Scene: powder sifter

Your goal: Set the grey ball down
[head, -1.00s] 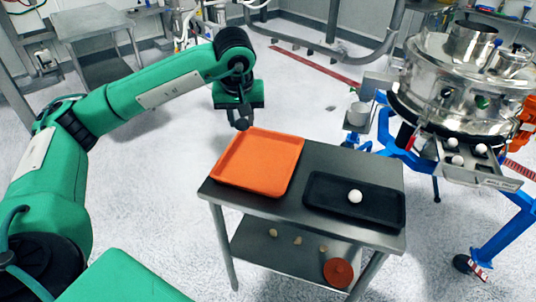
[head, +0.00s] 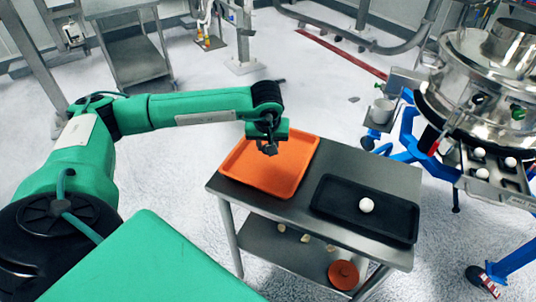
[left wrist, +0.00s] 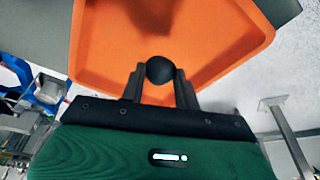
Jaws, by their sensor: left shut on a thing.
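My left gripper (head: 267,149) hangs over the upper part of the orange tray (head: 245,172). In the left wrist view its two fingers (left wrist: 160,88) are shut on a dark grey ball (left wrist: 160,70). The orange tray (left wrist: 105,50) lies below the ball, and a dark shadow falls on its floor. The gap between ball and tray floor is hard to judge. In the head view the ball is hard to tell from the dark fingers. No other thing shows in the orange tray. My right gripper is not in view.
A black tray (head: 335,202) with a white ball (head: 366,205) lies beside the orange tray on the metal table (head: 390,175). Small pale pieces and an orange round thing (head: 343,273) are on the lower shelf. The steel sifter (head: 480,80) stands at right with several white balls near it.

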